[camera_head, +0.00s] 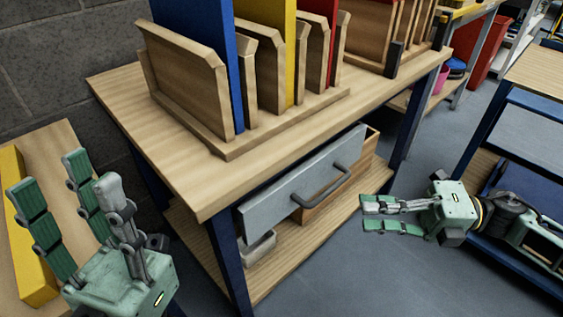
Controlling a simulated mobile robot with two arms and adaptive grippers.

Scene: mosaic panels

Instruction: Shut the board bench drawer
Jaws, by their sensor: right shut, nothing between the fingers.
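The board bench (185,178) is a wooden-topped bench with dark blue legs. Its drawer (275,197) has a grey front and a dark bar handle (323,187), and it stands pulled out, with its wooden inside showing at the right. My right gripper (363,214) is shut and empty, pointing left, to the right of the drawer handle and apart from it. My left gripper (88,172) is at the lower left with its fingers up and spread, open and empty, away from the drawer.
A wooden rack (205,128) on the bench holds blue, yellow and red boards. A grey bin (260,247) sits on the lower shelf under the drawer. A yellow board (27,235) lies on a wooden surface at left. A blue shelf unit (530,130) stands at right. Floor (350,275) before the bench is clear.

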